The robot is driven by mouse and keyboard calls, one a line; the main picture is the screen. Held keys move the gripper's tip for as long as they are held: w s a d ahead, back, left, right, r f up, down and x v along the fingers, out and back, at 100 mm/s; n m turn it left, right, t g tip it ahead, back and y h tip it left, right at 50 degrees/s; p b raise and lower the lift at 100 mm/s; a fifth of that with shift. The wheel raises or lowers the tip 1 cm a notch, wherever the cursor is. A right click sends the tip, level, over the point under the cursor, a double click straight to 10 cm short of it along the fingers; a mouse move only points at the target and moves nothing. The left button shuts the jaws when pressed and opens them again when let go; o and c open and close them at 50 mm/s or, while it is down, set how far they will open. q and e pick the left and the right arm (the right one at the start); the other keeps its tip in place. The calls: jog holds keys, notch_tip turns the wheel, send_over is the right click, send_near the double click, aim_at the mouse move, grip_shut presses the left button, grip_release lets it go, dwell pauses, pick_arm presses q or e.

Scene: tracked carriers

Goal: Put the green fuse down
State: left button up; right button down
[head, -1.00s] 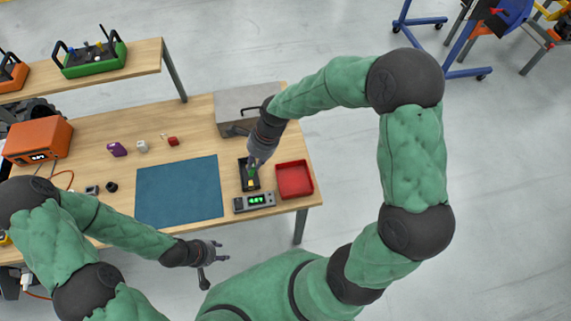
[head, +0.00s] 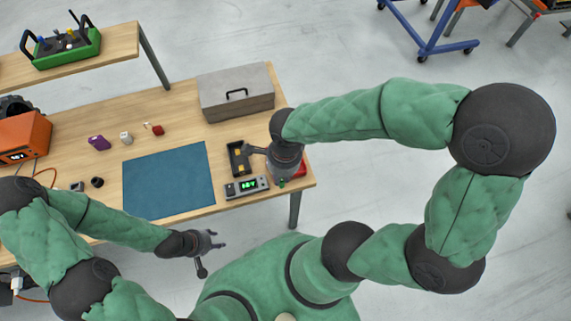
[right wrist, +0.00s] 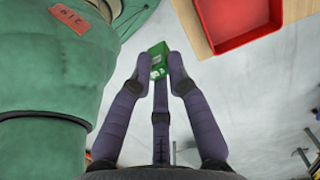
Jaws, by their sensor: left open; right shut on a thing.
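The green fuse (right wrist: 158,64) is a small green block between the fingertips of my right gripper (right wrist: 157,68). In the head view the fuse (head: 282,183) shows as a small green spot below my right gripper (head: 283,176), near the table's front edge. In the right wrist view, grey floor lies behind the fuse, with the table to its upper right. My left gripper (head: 214,240) is open and empty in front of the table.
A red tray (head: 301,170) is mostly hidden behind my right wrist; the right wrist view shows it empty (right wrist: 240,20). A black tray (head: 235,150) with yellow pieces, a meter (head: 246,187) and a blue mat (head: 168,180) are left of it. A grey toolbox (head: 236,95) stands behind.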

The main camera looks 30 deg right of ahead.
jog(key=shift+s+d+f, duration=0.1)
jog(key=shift+s+d, duration=0.05)
jog(key=shift+s, duration=0.1)
jog(key=w+d+f+b, duration=0.1)
jog(key=w+d+f, duration=0.1)
jog(key=w+f, duration=0.1)
jog(key=w+d+f+b, duration=0.1)
jog(key=w+d+f, duration=0.1)
jog(key=w+f, duration=0.1)
jog(key=w+d+f, duration=0.3)
jog(key=w, duration=0.2)
jog(key=shift+w+f+b, duration=0.1)
jog(key=shift+f+b, duration=0.05)
jog(key=shift+b, duration=0.25)
jog(key=shift+w+d+f, duration=0.2)
jog(key=shift+f, duration=0.15)
jog(key=shift+w+f+b, duration=0.1)
jog(key=shift+f+b, duration=0.35)
jog(key=shift+f, duration=1.05)
